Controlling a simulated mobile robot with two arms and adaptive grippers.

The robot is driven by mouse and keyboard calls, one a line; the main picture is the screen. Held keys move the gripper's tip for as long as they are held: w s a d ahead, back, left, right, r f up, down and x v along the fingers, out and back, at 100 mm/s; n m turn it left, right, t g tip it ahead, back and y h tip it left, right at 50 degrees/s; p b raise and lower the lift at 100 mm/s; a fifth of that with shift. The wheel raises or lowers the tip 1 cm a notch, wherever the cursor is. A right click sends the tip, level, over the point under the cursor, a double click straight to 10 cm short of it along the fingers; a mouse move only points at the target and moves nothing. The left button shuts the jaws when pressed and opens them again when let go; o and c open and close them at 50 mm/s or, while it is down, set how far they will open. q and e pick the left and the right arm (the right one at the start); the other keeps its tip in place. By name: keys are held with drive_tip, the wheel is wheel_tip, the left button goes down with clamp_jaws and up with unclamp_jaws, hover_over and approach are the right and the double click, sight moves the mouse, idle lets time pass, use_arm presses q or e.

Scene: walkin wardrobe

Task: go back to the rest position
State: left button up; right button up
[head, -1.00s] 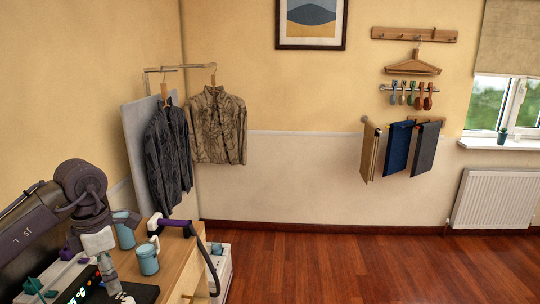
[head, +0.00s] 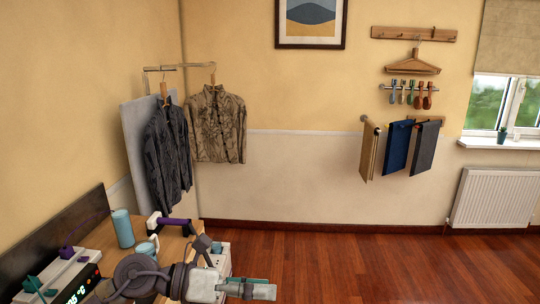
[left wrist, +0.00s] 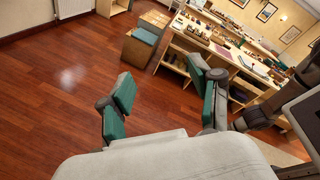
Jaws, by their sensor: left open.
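My left gripper (head: 262,287) is at the bottom of the head view, out past the right edge of the wooden desk (head: 182,243), above the floor. Its fingers have green pads, point right and hold nothing. In the left wrist view the gripper (left wrist: 165,98) shows its two fingers spread apart, with only floor and distant furniture between and beyond them. My left forearm hides the near part of the desk. My right gripper is in neither view.
On the desk stand a blue cup (head: 122,229), a partly hidden blue mug (head: 145,250) and a purple-handled item (head: 173,222). A white box (head: 222,259) stands beside the desk. Jackets hang on a rack (head: 180,67) behind. The red wood floor (head: 380,262) to the right is clear.

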use_arm(q)
wheel_tip(320, 180, up, 5)
drive_tip(key=n+t+h, duration=0.4)
drive_tip(key=n+t, duration=0.2)
drive_tip(key=n, duration=0.1)
drive_tip(key=w+a+n+t+y, duration=0.3)
drive_tip(key=a+n+t+y, duration=0.1)
drive_tip(key=n+t, duration=0.75)
drive_tip(key=s+a+f+n+g+y, duration=0.35)
drive_tip(key=a+f+n+y, duration=0.95)
drive_tip(key=f+n+y, duration=0.5)
drive_tip(key=s+a+f+n+g+h, duration=0.1)
drive_tip(key=s+f+n+g, duration=0.2)
drive_tip(key=s+f+g, duration=0.6)
drive_tip(key=s+a+f+n+g+h, duration=0.1)
drive_tip(key=s+f+n+g, duration=0.3)
drive_tip(key=s, duration=0.9)
wheel_tip(320, 180, down, 35)
drive_tip(key=s+b, duration=0.2)
drive_tip(key=b, duration=0.4)
drive_tip(key=s+a+f+g+b, duration=0.1)
drive_tip(key=s+f+b, duration=0.3)
drive_tip(key=s+f, duration=1.2)
wheel_tip(320, 180, down, 2)
drive_tip(key=shift+a+f+m, duration=0.25)
drive_tip(key=shift+a+m, duration=0.2)
drive_tip(key=shift+a, duration=0.35)
